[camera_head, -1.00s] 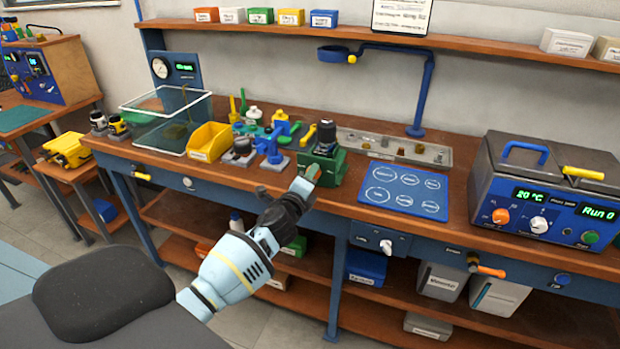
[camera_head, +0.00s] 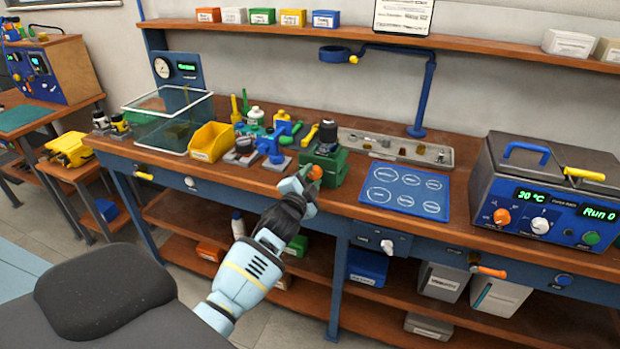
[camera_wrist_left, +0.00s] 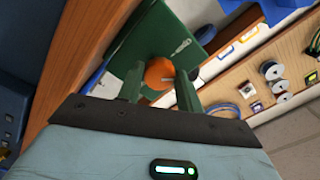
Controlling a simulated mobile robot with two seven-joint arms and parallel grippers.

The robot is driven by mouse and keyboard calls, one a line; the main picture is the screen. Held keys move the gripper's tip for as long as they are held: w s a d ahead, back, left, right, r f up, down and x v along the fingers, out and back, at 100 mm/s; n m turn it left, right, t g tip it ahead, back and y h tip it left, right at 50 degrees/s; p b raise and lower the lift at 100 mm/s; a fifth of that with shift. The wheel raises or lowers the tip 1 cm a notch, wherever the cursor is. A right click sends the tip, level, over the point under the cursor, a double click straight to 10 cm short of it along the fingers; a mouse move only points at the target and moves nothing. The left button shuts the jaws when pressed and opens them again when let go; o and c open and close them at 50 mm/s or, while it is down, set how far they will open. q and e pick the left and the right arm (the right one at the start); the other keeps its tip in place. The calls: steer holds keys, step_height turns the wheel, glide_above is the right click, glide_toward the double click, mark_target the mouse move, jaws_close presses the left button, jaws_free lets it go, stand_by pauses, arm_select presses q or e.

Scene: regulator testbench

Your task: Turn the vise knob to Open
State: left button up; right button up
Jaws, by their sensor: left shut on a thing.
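The green vise (camera_head: 330,160) stands at the front of the bench with a dark cylindrical part (camera_head: 327,136) upright in it. Its orange knob (camera_head: 315,172) faces the front edge. My left gripper (camera_head: 309,174) reaches up from below to the front of the vise and is shut on the knob. In the left wrist view the orange knob (camera_wrist_left: 159,73) sits between the two green fingers, in front of the green vise body (camera_wrist_left: 150,45). A pale pointer mark (camera_wrist_left: 181,47) shows on the vise beside it. The fingers partly hide the knob in the head view. My right gripper is not in view.
A yellow bin (camera_head: 211,142) and several small fixtures stand left of the vise. A blue marked mat (camera_head: 404,190) lies to its right, with a grey tray (camera_head: 395,148) behind. A blue control unit (camera_head: 545,190) stands far right. The wooden front edge is close below the gripper.

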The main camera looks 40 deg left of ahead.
arm_select(q)
steer(key=n+p, duration=0.1)
steer(key=n, duration=0.5)
steer(key=shift+d, duration=0.1)
steer(key=shift+n, duration=1.7)
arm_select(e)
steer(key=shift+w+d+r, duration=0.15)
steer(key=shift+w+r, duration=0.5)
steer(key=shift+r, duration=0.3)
arm_select(q)
steer(key=o, duration=1)
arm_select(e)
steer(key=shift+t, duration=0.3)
arm_select(q)
steer(key=shift+s, duration=0.1)
steer(key=shift+p+v, duration=0.45)
steer(key=shift+v, duration=3.35)
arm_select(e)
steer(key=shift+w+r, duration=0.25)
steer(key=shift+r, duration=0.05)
arm_select(q)
steer(key=shift+d, duration=0.1)
